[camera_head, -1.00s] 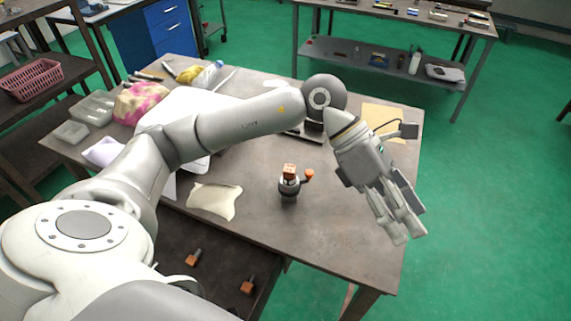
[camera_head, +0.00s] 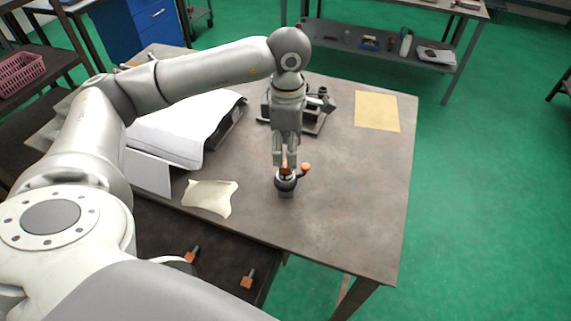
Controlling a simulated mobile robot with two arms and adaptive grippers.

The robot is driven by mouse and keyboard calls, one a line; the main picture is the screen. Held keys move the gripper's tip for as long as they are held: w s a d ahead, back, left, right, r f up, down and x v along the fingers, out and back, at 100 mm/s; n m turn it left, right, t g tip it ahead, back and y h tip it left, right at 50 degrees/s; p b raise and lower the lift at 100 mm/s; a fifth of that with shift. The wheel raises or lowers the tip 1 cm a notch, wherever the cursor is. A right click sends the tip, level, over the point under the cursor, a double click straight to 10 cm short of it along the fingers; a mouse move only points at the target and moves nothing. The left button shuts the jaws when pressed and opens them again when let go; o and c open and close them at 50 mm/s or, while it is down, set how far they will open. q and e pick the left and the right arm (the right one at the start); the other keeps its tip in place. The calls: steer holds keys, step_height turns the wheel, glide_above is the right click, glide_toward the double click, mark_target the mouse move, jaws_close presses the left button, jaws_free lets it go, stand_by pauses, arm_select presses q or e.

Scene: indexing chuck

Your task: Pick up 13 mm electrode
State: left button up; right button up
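A dark indexing chuck (camera_head: 287,186) with an orange-knobbed lever stands on the table. A copper-coloured electrode (camera_head: 285,169) sits upright in its top. My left gripper (camera_head: 285,163) points down right over the chuck, its fingertips at the electrode's top and partly hiding it. I cannot tell whether the fingers touch or clamp it. Two more copper electrodes with dark shanks lie on the lower shelf, one at its left (camera_head: 191,256) and one further right (camera_head: 247,281). Their sizes cannot be read. My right gripper is not in view.
A cream cloth (camera_head: 210,197) lies left of the chuck. White sheets (camera_head: 180,133) cover the table's left part. A dark device (camera_head: 318,112) stands behind my gripper. A tan sheet (camera_head: 377,111) lies at the back right. The table (camera_head: 345,200) right of the chuck is clear.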

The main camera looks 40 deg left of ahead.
mark_target(286, 170)
arm_select(q)
steer(key=shift+f+p, duration=0.3)
step_height(286, 170, down, 4)
steer(key=shift+w+r+p, duration=0.1)
steer(key=shift+r+p, duration=0.15)
steer(key=shift+p, duration=0.65)
steer(key=shift+f, duration=0.5)
jaws_close()
